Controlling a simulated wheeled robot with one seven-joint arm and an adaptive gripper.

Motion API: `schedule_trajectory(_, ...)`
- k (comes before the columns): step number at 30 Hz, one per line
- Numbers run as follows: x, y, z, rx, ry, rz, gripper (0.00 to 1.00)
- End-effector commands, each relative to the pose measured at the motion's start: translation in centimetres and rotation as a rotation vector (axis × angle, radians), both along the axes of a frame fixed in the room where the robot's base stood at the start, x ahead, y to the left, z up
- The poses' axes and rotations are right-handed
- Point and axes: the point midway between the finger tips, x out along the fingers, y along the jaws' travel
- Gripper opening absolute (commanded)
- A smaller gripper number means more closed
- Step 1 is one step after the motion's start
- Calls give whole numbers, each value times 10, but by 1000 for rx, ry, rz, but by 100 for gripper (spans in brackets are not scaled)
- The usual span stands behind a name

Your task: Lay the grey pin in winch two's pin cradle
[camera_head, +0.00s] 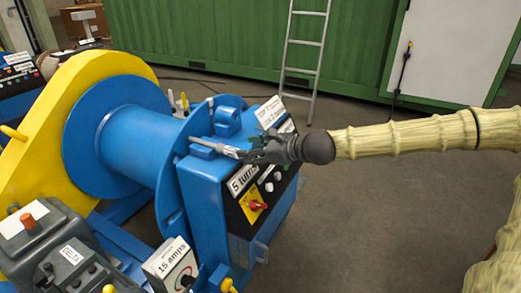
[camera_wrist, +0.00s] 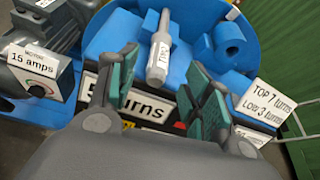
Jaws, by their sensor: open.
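The grey pin (camera_head: 207,145) lies on a blue block on top of the blue control box (camera_head: 205,193) beside the winch drum (camera_head: 135,145). My gripper (camera_head: 247,152) is open above the box's right part. Its teal-padded fingers (camera_wrist: 163,92) stand either side of the pin's near end, and I see no contact.
A blue lug with a hole (camera_wrist: 229,36) stands right of the pin. Labels (camera_head: 269,112) and a panel with a red knob (camera_head: 255,206) are on the box. A "15 amps" box (camera_head: 170,264) stands in front. A ladder (camera_head: 305,50) leans behind; floor at right is clear.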

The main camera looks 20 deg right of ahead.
Motion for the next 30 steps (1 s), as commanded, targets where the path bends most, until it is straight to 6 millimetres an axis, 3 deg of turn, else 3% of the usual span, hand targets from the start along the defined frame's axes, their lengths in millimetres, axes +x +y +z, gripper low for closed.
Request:
schedule_trajectory(15,-20,-13,11,1,0,0,50)
schedule_trajectory(30,-25,-15,12,2,0,2,50)
